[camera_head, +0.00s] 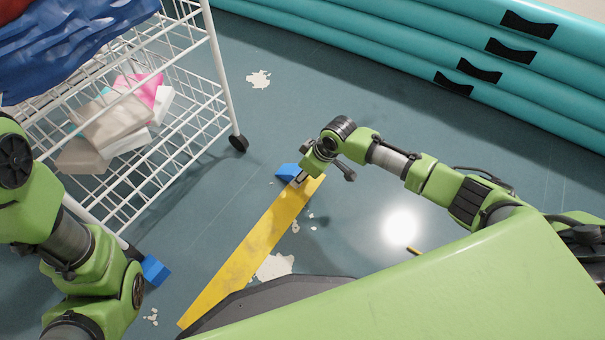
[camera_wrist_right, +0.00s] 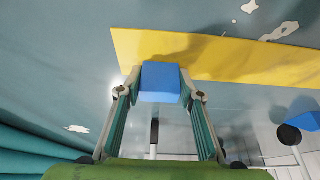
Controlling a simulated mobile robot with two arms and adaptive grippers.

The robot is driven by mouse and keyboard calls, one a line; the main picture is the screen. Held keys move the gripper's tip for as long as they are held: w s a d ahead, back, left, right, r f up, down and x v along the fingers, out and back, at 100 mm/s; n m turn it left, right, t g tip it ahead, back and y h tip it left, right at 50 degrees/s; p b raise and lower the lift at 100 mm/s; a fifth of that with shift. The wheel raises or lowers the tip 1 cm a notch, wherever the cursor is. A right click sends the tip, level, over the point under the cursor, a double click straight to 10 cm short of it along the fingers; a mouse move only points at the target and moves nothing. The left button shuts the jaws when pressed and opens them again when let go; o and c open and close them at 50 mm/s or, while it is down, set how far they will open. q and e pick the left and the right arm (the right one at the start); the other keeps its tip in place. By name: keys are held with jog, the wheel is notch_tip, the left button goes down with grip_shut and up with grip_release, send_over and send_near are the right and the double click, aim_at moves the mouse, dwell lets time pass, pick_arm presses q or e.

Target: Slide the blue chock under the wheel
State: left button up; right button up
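A blue chock (camera_head: 287,172) is at the far end of the yellow strip, with my right gripper (camera_head: 301,179) at it. In the right wrist view the chock (camera_wrist_right: 161,84) sits between the two fingertips, which appear to press its sides. The nearest black caster wheel (camera_head: 238,143) of the white wire cart stands apart from it, up and to the left. A second blue chock (camera_head: 155,270) lies on the floor at the lower left, beside another cart leg; it also shows in the right wrist view (camera_wrist_right: 299,106) by a black wheel (camera_wrist_right: 289,135). My left gripper is hidden.
The white wire cart (camera_head: 211,65) holds a blue item on top and boxes on its lower shelf. The yellow strip (camera_head: 250,248) lies flat on the floor. Pale floor patches (camera_head: 258,79) are scattered about. A teal inflatable wall (camera_head: 400,40) runs along the back.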

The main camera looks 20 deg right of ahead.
aim_at(285, 169)
jog(key=shift+w+a, duration=0.1)
jog(key=shift+a, duration=0.05)
jog(key=shift+w+a+b, duration=0.4)
jog(key=shift+w+a, duration=0.4)
jog(key=shift+w, duration=0.2)
jog(key=shift+w+a+b, duration=0.4)
jog(key=shift+w+a, duration=0.35)
jog(key=shift+w, duration=0.25)
jog(key=shift+w+a+b, duration=0.7)
jog(key=shift+w+a, duration=0.15)
jog(key=shift+w, duration=0.2)
jog(key=shift+w+a+b, duration=0.7)
jog(key=shift+w+a, duration=0.1)
jog(key=shift+w, duration=0.25)
jog(key=shift+w+a+b, duration=0.45)
jog(key=shift+w+a, duration=0.4)
jog(key=shift+w, duration=0.25)
jog(key=o, duration=1.3)
jog(key=shift+r, duration=0.1)
